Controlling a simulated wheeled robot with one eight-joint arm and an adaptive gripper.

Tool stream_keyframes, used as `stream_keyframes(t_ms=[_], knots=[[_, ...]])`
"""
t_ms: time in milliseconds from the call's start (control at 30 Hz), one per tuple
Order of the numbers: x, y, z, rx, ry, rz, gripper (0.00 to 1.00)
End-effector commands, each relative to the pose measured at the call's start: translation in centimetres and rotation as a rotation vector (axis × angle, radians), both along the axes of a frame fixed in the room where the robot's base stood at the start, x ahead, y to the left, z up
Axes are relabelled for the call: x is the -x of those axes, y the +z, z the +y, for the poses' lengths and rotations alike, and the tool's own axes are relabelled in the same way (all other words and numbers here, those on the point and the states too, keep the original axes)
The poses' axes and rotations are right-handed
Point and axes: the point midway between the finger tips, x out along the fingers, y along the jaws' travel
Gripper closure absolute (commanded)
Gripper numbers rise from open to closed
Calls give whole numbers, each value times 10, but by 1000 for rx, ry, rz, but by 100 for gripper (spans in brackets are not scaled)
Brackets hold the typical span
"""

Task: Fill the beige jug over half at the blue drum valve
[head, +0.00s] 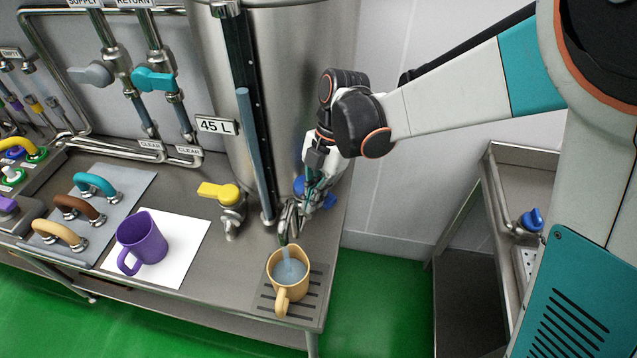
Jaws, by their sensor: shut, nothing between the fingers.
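The beige jug (272,272) stands upright on the slotted drain plate at the front right corner of the steel counter, its handle toward the front. Pale bluish liquid (289,271) shows inside it; the exact level is hard to judge from above. The blue valve handle (328,200) is low on the right side of the steel drum (290,90), partly hidden by my gripper. My gripper (288,232) points down in front of the valve, above and behind the jug, shut and empty.
A yellow valve (221,193) sits left of the drum's sight tube (256,155). A purple jug (142,240) stands on a white sheet (186,247). Teal, brown and beige handles stand on a plate (125,185) at left. A steel sink (520,160) with a blue tap is at right. Green floor between is free.

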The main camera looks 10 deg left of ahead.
Motion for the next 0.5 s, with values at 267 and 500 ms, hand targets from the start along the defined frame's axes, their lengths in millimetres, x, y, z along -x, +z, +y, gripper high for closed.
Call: stream_keyframes(t_ms=[267,500], knots=[[3,-10,2,0,-1,0,100],[3,-10,2,0,-1,0,100]])
